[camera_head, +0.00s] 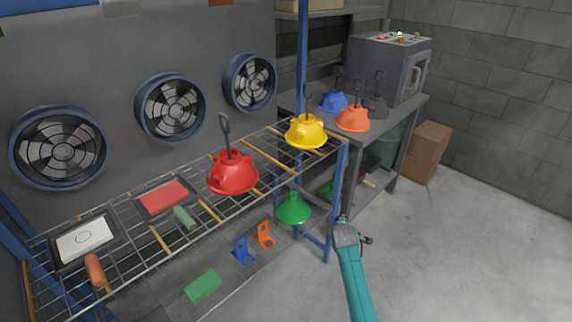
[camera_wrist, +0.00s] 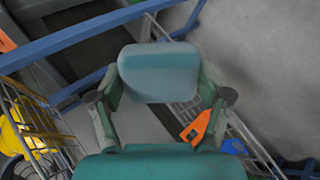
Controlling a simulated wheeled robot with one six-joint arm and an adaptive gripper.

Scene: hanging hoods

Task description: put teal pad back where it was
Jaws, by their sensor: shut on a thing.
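My gripper (camera_wrist: 160,88) is shut on the teal pad (camera_wrist: 158,72), a rounded block held between its two fingers in the wrist view. In the head view my gripper is at the end of my teal arm, right of the rack's blue front post; the pad cannot be made out there. The pad is in the air, apart from the rack shelves.
A wire rack (camera_head: 130,277) holds a red hood (camera_head: 232,176), a yellow hood (camera_head: 306,133), a red pad (camera_head: 163,196) and a white pad (camera_head: 84,241). Below are a green hood (camera_head: 293,209), an orange bracket (camera_head: 265,234) and a blue bracket (camera_head: 243,252).

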